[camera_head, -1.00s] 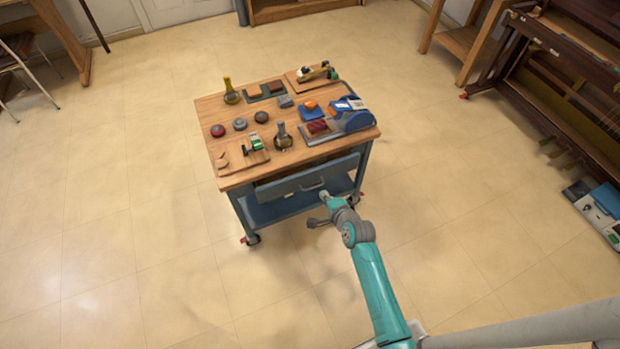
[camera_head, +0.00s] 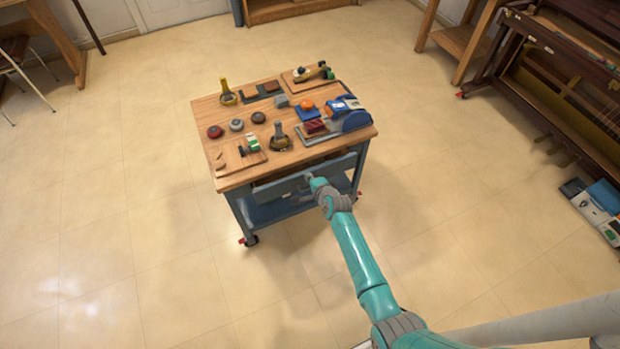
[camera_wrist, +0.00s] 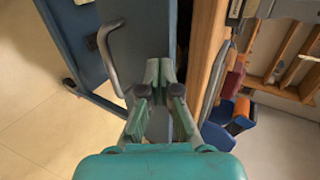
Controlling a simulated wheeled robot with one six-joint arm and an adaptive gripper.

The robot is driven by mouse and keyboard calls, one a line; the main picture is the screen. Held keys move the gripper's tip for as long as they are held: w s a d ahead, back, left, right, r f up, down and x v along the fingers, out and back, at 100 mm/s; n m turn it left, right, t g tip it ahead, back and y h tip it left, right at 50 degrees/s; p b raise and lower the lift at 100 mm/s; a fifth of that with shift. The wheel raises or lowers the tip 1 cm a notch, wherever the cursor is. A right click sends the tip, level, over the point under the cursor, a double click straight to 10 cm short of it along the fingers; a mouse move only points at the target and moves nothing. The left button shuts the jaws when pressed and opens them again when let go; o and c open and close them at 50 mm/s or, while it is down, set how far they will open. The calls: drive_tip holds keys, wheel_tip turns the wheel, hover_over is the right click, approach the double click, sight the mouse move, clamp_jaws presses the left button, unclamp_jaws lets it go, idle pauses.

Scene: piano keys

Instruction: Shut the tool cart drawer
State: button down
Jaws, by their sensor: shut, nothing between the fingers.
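The tool cart (camera_head: 215,115) has a wooden top and a blue-grey frame. Its blue-grey drawer (camera_head: 280,187) sits under the near edge of the top. A dark gap between the drawer front and the top's edge shows that it stands partly out. The wrist view shows the drawer front (camera_wrist: 148,35) and its curved metal handle (camera_wrist: 107,62) on the left. My gripper (camera_wrist: 165,68) is shut and empty, its fingertips at the drawer front beside the handle, toward the wooden top. I cannot tell whether they touch. In the head view my arm hides part of the drawer front.
Stones, a blue tape dispenser (camera_head: 355,121), wooden boards and small tools lie on the cart top. The floor (camera_head: 150,270) around the cart is clear.

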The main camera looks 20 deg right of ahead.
drive_tip(key=shift+w, duration=1.3)
